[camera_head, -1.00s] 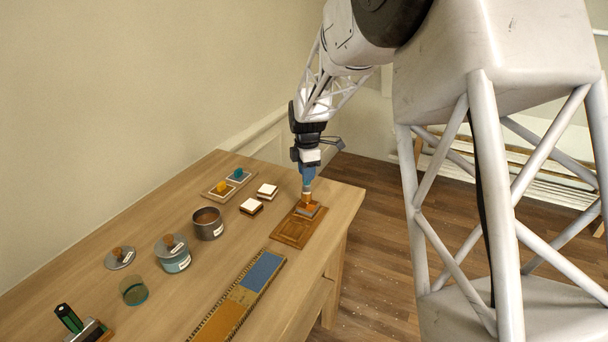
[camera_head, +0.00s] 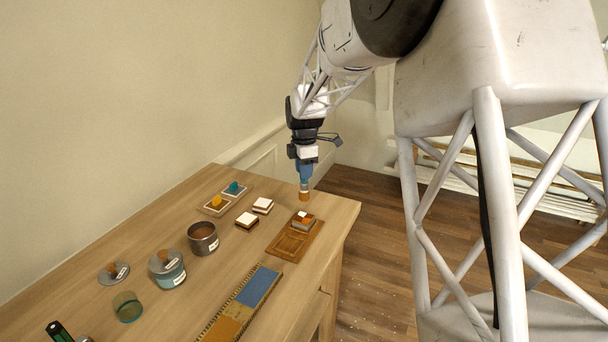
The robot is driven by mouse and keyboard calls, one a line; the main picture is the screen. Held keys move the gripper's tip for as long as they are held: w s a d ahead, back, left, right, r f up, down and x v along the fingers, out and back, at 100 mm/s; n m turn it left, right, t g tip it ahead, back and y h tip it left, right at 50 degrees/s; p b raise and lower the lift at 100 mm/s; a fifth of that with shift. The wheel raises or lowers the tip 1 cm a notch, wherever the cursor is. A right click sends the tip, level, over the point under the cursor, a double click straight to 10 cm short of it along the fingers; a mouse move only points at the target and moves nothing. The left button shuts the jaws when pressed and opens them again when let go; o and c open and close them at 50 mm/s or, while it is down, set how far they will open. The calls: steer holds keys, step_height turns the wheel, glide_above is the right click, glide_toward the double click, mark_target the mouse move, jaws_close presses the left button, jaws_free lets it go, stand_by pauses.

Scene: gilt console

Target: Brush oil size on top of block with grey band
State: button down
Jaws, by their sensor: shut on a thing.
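My gripper (camera_head: 304,180) is shut on a small brush (camera_head: 304,195), whose brown-orange end points down. The brush hangs upright above the wooden tray (camera_head: 283,249), apart from the block below it. That block (camera_head: 303,221) sits at the tray's far end. Its top is patchy, part orange and part white, with some grey showing; the band on its side is too small to make out clearly. Two white-topped blocks stand left of the tray, one nearer (camera_head: 247,220) and one farther (camera_head: 263,205). Their bands look brown or dark.
An open metal tin (camera_head: 203,238), a labelled teal jar (camera_head: 167,270), a lid (camera_head: 114,272) and a glass cup (camera_head: 127,307) stand to the left. A blue-and-tan ruled board (camera_head: 240,306) lies in front.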

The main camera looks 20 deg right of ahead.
mark_target(303, 183)
steer(key=shift+r, duration=1.45)
steer(key=shift+f, duration=0.15)
stand_by(1.1)
steer(key=shift+f, duration=3.7)
steer(key=shift+s+a+r, duration=0.1)
steer(key=shift+a+r, duration=0.05)
steer(key=shift+s+a, duration=0.35)
steer(key=shift+s, duration=0.05)
steer(key=shift+w+d, duration=0.5)
steer(key=shift+r, duration=3.6)
